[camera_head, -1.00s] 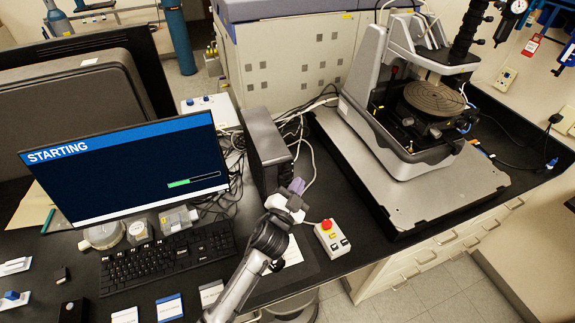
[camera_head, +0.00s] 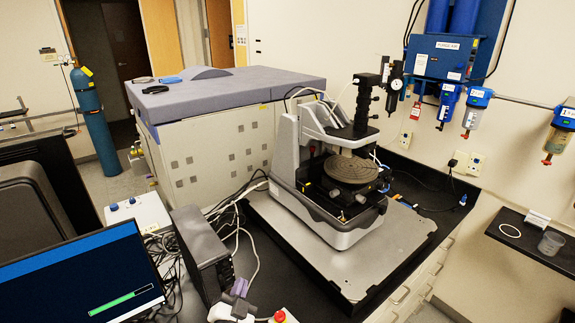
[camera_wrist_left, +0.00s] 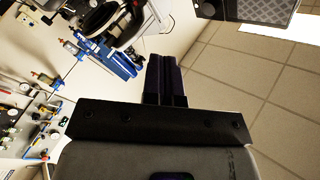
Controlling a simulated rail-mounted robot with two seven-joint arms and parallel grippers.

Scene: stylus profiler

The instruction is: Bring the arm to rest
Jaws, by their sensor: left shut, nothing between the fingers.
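My left gripper (camera_head: 241,287) shows at the bottom of the head view, beside the black controller box (camera_head: 203,252) and above the bench. Its purple fingers are together with nothing between them. Most of my left arm is below the head view's lower edge. My right gripper is in neither view now.
The stylus profiler (camera_head: 345,170) stands on its grey plate (camera_head: 384,254) to the gripper's right. A red stop button (camera_head: 280,316) is close by at the lower edge. The monitor (camera_head: 82,280) is at left; cables lie behind the gripper.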

